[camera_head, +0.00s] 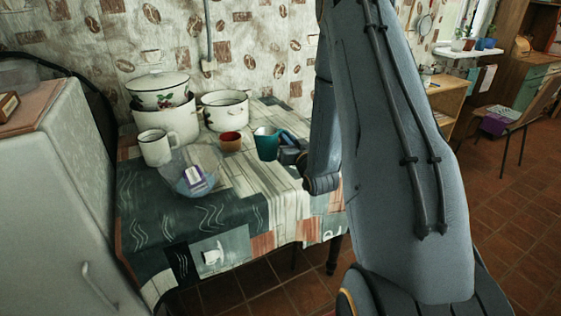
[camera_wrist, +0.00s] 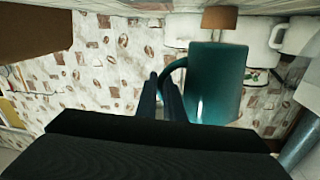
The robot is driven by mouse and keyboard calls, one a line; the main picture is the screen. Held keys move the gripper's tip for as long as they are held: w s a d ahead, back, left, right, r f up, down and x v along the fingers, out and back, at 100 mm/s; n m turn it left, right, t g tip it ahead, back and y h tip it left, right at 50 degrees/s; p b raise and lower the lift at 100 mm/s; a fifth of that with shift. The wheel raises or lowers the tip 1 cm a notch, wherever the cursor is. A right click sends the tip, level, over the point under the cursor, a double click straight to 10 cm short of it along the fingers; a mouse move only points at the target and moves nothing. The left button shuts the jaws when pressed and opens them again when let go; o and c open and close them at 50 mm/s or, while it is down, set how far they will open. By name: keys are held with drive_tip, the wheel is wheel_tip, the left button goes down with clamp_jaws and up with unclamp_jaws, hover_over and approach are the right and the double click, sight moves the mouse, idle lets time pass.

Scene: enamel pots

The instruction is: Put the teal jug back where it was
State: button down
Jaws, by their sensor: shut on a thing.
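The teal jug (camera_head: 266,145) is upright near the right part of the table, in front of the pots. My gripper (camera_head: 284,148) is to its right and shut on its handle. The wrist view is upside down. There the two dark fingers (camera_wrist: 164,92) close on the handle of the teal jug (camera_wrist: 216,85). The jug's base seems a little above the table top, but the gap is hard to judge. My arm hides part of the table's right end.
A brown-red cup (camera_head: 231,141) stands just left of the jug. Behind are a white pot (camera_head: 223,115) and stacked enamel pots (camera_head: 167,122). A white mug (camera_head: 155,147) and a clear bowl (camera_head: 185,180) stand left. The table's front cloth (camera_head: 255,205) is mostly clear.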

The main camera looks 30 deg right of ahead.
drive_tip(key=shift+f+p, duration=0.45)
drive_tip(key=shift+f, duration=3)
drive_tip(key=c, duration=1.9)
unclamp_jaws()
drive_tip(key=shift+o, duration=0.2)
drive_tip(key=shift+f, duration=0.1)
drive_tip(key=shift+s+f, duration=0.2)
drive_tip(key=s, duration=0.2)
drive_tip(key=s+b, duration=0.1)
drive_tip(key=s, duration=0.2)
drive_tip(key=s+a+r+b, duration=0.1)
drive_tip(key=s, duration=0.1)
drive_tip(key=shift+s, duration=0.2)
